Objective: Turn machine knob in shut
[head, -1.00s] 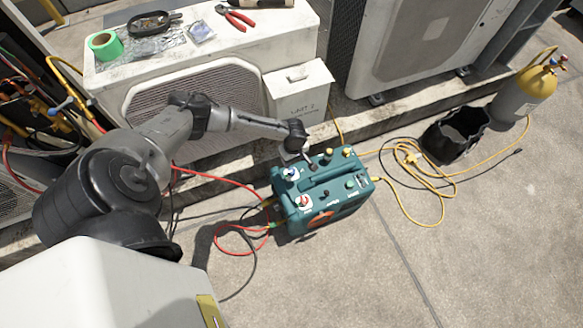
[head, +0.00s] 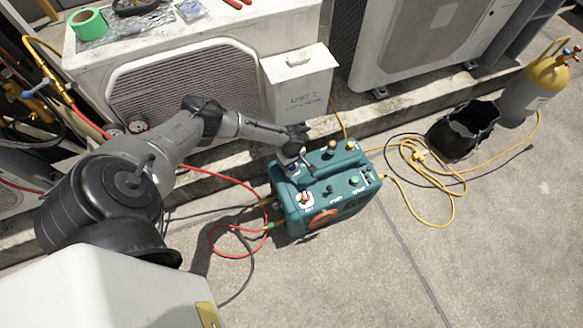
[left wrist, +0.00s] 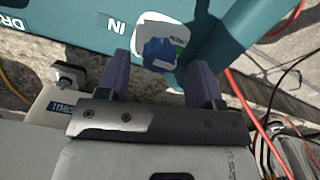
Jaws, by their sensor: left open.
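The teal machine (head: 338,190) stands on the concrete with several knobs on its top. The blue knob (left wrist: 158,54) on a white plate, beside the "IN" label (left wrist: 117,26), shows in the left wrist view. My left gripper (left wrist: 160,66) is open, with one finger on each side of the blue knob in that view. I cannot tell whether either finger touches it. In the head view my left gripper (head: 294,160) is over the machine's back left corner and mostly hides that knob. My right gripper is not in view.
A red knob (head: 304,197) is near the machine's front left corner. Red and yellow hoses (head: 425,165) lie on both sides. A black bucket (head: 462,135) and a yellow-topped cylinder (head: 530,90) stand at the right. Condenser units (head: 185,75) line the back. The front right floor is clear.

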